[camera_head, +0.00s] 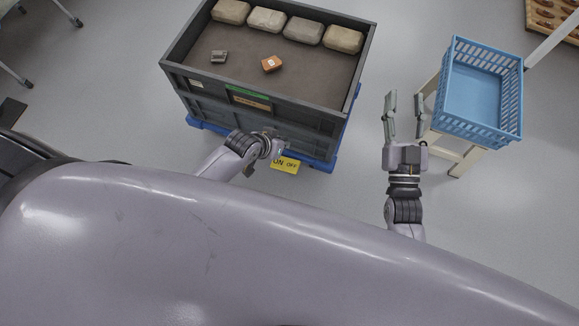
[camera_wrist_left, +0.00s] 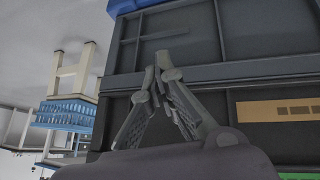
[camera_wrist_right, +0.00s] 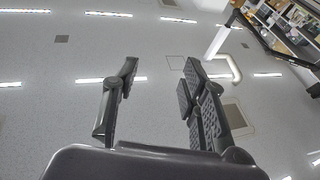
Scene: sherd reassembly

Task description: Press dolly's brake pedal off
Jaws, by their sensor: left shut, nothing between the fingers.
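The dolly (camera_head: 201,126) is blue and shows as a rim under a large dark grey crate (camera_head: 283,119). A yellow brake pedal (camera_head: 285,165) marked ON and OFF sticks out at the dolly's front. My left gripper (camera_head: 278,146) is just above and left of the pedal, close to the crate's front wall. Its fingers meet at the tips in the left wrist view (camera_wrist_left: 157,68), with nothing between them, against the crate's ribbed wall. Whether it touches the pedal is hidden. My right gripper (camera_head: 404,103) is open and empty, right of the crate; its spread fingers show in the right wrist view (camera_wrist_right: 158,75).
The crate holds several wrapped beige bundles (camera_head: 266,20), a small grey block (camera_head: 219,57) and an orange-brown piece (camera_head: 272,64). A blue basket (camera_head: 521,100) sits on a cream stand (camera_head: 458,160), close to my right gripper. The floor between crate and stand is clear.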

